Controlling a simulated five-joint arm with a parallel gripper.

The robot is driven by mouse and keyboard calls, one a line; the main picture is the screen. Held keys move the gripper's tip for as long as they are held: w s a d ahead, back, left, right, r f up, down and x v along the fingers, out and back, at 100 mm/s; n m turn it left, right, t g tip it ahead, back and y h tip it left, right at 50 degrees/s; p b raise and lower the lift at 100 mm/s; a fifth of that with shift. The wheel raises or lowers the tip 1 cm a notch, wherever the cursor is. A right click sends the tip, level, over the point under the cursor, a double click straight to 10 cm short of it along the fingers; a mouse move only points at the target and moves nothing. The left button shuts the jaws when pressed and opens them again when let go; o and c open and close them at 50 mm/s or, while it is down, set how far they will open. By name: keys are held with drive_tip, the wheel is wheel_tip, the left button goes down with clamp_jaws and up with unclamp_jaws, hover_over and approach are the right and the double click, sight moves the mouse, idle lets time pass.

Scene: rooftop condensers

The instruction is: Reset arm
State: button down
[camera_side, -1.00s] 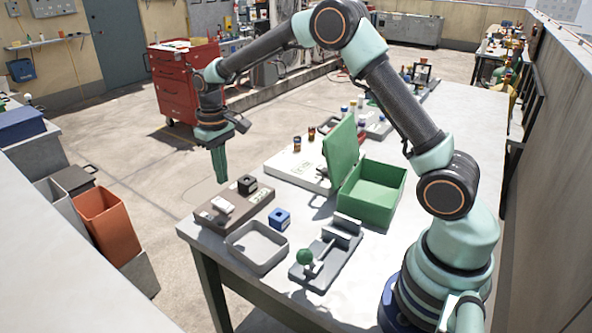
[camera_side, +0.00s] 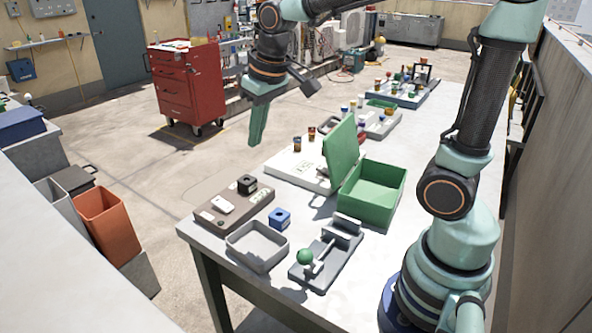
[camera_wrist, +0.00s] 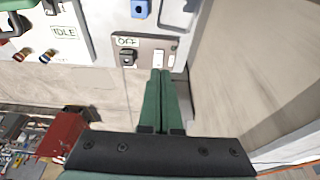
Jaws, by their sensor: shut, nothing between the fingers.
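My gripper (camera_side: 258,125) hangs in the air in the side view, its green fingers together and empty. It is above and behind the left end of the table, clear of everything on it. In the wrist view, the closed fingers (camera_wrist: 160,78) point toward a brown panel (camera_wrist: 148,42) with an "OFF" label, a black knob and a white switch. In the side view, the same brown panel (camera_side: 213,219) lies at the table's near left corner, with the black block (camera_side: 247,184) and white switch (camera_side: 223,204) on it.
On the table are a grey tray (camera_side: 238,239), a blue block (camera_side: 280,218), a lever fixture with a green ball (camera_side: 304,257), an open green box (camera_side: 386,207) and a white panel (camera_side: 290,164). A red tool cabinet (camera_side: 188,90) stands beyond on the floor.

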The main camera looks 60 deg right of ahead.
drive_tip(key=s+t, duration=0.2)
drive_tip(key=s, duration=0.7)
drive_tip(key=shift+s, duration=0.35)
